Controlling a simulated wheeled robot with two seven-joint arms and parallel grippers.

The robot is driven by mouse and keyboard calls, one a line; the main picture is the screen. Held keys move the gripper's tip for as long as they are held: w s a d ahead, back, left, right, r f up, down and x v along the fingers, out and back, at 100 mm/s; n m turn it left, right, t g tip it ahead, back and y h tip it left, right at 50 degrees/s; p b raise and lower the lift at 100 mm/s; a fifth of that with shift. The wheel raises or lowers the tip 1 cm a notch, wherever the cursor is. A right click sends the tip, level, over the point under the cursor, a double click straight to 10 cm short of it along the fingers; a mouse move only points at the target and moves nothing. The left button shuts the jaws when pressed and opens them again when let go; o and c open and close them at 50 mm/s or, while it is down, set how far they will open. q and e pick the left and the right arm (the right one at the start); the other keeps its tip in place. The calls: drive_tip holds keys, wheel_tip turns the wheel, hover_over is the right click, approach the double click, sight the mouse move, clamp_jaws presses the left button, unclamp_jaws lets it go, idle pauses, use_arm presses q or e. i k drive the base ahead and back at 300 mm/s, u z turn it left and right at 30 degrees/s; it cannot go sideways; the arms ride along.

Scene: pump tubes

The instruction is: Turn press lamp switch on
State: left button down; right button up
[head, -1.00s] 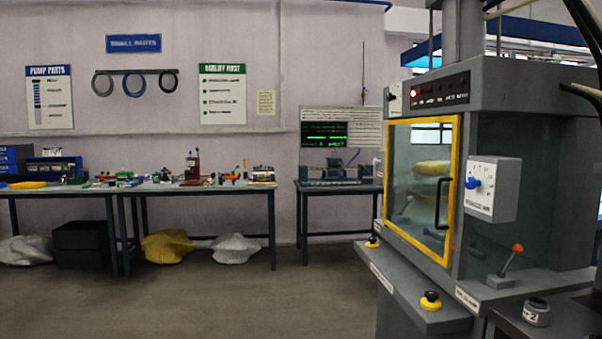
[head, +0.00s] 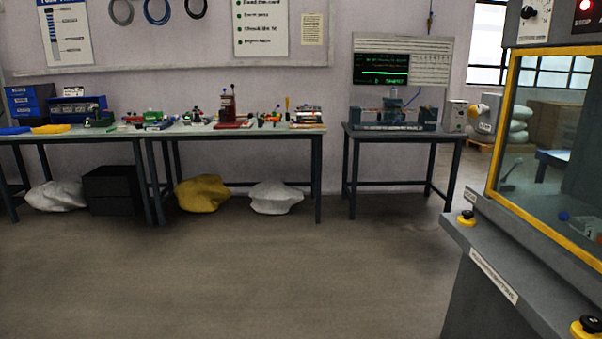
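The press (head: 455,235) stands at the right edge of the head view, cut off by the frame. It has a yellow-framed window (head: 497,125). A white switch plate (head: 541,30) with a dark knob (head: 527,12) sits at its upper left corner; its lettering is too small to read, so I cannot tell if it is the lamp switch. Neither of my grippers is in view.
Yellow-and-black buttons (head: 466,218) sit on the press ledge. A workbench (head: 233,130) with small parts and a smaller table (head: 404,136) stand along the back wall. Sacks (head: 203,191) lie under the workbench. The floor (head: 250,270) in front is clear.

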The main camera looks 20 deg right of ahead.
sight(482, 108)
drive_tip(key=i, duration=2.45)
drive_tip(key=z, duration=0.35)
drive_tip(key=i, duration=2.3)
drive_tip(key=z, duration=2)
drive_tip(key=i, duration=1.2)
drive_tip(key=z, duration=1.35)
drive_tip(key=i, duration=0.25)
drive_tip(key=u, duration=0.05)
